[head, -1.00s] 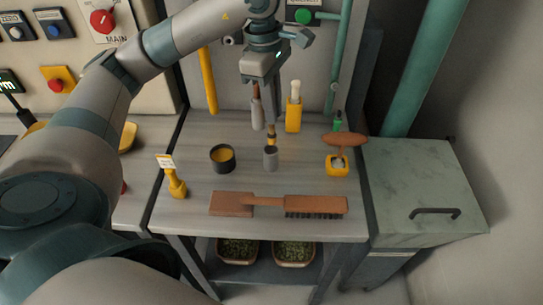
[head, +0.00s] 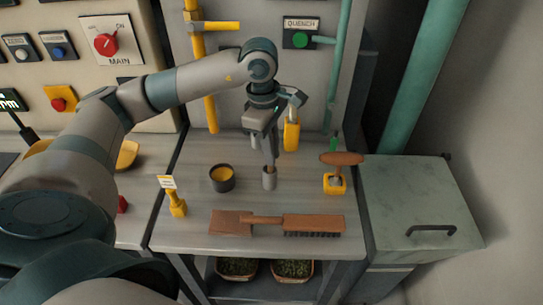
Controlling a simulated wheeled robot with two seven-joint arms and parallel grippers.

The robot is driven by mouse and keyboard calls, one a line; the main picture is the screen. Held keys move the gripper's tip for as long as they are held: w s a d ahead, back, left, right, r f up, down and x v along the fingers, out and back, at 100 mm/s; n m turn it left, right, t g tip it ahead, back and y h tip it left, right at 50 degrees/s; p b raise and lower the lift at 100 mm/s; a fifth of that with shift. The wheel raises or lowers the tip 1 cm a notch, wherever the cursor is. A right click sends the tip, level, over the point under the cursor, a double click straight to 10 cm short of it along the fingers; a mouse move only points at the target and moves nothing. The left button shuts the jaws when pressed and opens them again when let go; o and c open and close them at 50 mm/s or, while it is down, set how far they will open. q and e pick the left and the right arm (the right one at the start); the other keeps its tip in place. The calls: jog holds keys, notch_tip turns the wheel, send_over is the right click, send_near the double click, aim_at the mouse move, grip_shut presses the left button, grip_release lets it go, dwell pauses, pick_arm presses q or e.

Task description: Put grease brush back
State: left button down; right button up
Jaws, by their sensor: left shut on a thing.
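My left gripper (head: 269,156) points down over a small grey cup (head: 269,180) on the workbench. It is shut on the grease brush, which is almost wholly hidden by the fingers. The fingertips are just above the cup's rim; I cannot tell how deep the brush sits in the cup. A dark pot of yellow grease (head: 222,178) stands just left of the cup. My right gripper is not in view.
A large wooden brush (head: 312,224) lies along the bench front. A yellow tagged item (head: 176,200) stands left, a brown-handled tool in a yellow base (head: 335,182) right. A yellow holder (head: 291,135) stands behind the gripper. A green-grey lidded box (head: 420,205) adjoins the bench.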

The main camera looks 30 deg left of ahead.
pick_arm(q)
jog(key=shift+f+p, duration=0.3)
jog(key=shift+f, duration=1.05)
jog(key=c, duration=1.8)
grip_release()
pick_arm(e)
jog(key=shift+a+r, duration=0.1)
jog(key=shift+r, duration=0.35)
pick_arm(q)
jog(key=shift+r, duration=0.1)
